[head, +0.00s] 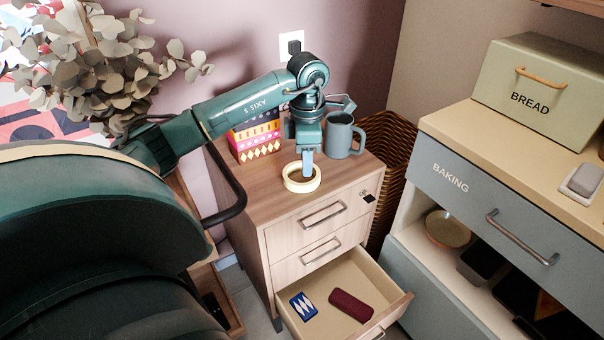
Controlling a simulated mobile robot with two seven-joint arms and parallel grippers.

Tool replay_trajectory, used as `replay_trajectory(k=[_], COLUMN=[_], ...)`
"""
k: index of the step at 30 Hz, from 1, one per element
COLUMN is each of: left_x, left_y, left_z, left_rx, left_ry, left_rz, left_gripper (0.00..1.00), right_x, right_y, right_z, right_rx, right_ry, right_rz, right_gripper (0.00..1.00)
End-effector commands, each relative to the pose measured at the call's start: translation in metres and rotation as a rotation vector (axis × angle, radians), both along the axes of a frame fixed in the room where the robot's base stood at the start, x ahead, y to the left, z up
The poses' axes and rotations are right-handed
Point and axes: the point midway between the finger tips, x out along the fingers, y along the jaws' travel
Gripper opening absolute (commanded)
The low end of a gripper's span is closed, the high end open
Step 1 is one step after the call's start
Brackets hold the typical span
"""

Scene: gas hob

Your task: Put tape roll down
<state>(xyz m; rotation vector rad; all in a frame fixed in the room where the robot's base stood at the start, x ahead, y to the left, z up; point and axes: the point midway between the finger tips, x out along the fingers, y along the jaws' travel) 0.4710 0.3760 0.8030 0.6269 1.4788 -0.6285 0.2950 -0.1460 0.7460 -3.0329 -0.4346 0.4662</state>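A pale cream tape roll (288,182) lies flat, its hole facing up, at or just over the wooden top of the drawer cabinet (262,200), near the front edge. Whether it touches the wood I cannot tell. My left gripper (307,172) points straight down at it, a light blue finger reaching to the ring's far side. The fingers line up in this view, so I cannot tell whether they are closed on the ring's wall. My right gripper is not in view.
A grey-blue mug (341,136) stands right of the gripper, and a colourful patterned box (256,140) behind left. The bottom drawer (358,269) is open, holding a blue patterned item (303,306) and a dark red case (351,305). A wicker basket (393,150) stands right of the cabinet.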

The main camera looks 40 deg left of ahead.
Motion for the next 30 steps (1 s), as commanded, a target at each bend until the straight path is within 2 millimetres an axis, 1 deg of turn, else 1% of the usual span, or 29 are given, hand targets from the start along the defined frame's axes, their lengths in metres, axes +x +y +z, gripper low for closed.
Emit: replay_trajectory(k=[1,8,13,17,20,26,30], left_x=[0.0,-0.001,-0.004,-0.003,-0.003,-0.003,-0.003], left_y=[0.0,0.001,0.003,0.003,0.003,0.003,0.003], left_z=[-0.008,-0.024,-0.051,-0.064,-0.068,-0.067,-0.067], left_rx=[-0.001,-0.001,-0.002,0.0,0.0,0.0,0.001], left_ry=[0.001,0.002,0.002,0.0,-0.001,-0.001,-0.001], left_rz=[0.0,-0.001,-0.001,-0.002,-0.002,-0.003,-0.002], left_gripper=[0.33,0.33,0.33,0.33,0.33,0.33,0.21], right_x=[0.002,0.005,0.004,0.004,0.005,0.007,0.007], right_y=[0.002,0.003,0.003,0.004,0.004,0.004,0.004], right_z=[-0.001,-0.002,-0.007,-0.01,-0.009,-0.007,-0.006], right_rx=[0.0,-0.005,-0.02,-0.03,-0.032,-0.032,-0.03], right_ry=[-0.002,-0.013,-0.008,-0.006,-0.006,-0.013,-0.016], right_rz=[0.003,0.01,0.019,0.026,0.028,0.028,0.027], right_gripper=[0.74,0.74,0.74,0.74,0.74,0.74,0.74])
